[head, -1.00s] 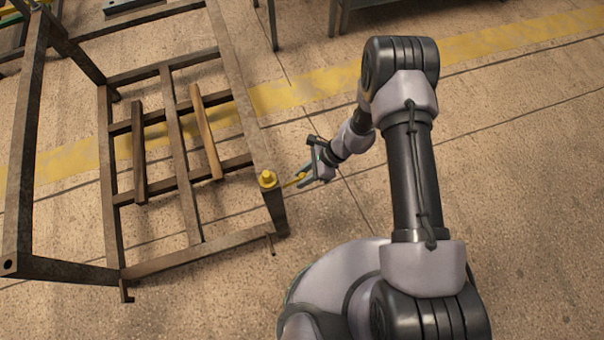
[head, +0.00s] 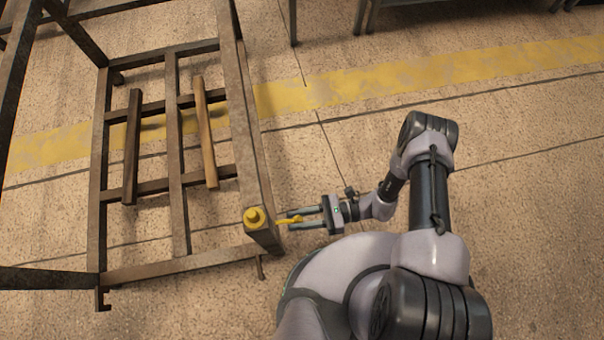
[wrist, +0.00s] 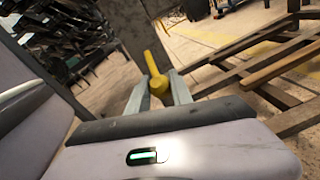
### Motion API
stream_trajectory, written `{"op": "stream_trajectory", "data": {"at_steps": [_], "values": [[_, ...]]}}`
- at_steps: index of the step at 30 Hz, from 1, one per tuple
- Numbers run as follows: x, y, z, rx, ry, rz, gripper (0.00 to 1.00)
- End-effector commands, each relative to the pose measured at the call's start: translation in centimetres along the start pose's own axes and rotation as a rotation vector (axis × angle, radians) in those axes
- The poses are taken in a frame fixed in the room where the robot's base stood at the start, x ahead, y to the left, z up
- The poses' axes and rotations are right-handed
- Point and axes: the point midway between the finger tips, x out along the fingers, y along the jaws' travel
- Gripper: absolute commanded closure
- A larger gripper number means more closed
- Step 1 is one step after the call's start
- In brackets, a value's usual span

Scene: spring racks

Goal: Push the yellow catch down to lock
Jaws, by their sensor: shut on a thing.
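The yellow catch (head: 284,221) sticks out sideways from the rack's near right corner post, beside a yellow knob (head: 254,217) on the post top. In the wrist view the catch (wrist: 152,64) has a narrow arm leaning up and left, and a rounded part lies between the fingers. My gripper (head: 291,220) reaches in from the right, with its two fingers on either side of the catch's outer end, shut on it. In the wrist view the contact is partly hidden by the gripper body.
The brown metal rack (head: 178,264) fills the left, with two loose bars (head: 206,135) lying across its slats. Floor to the right of my arm is clear. A yellow floor stripe (head: 430,80) runs behind.

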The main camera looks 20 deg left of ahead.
Motion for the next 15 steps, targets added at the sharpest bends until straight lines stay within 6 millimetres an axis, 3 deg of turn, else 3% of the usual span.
{"op": "stream_trajectory", "data": {"at_steps": [15], "values": [[1.11, -0.28, -1.29, 0.014, -0.198, 0.055, 1.0]]}}
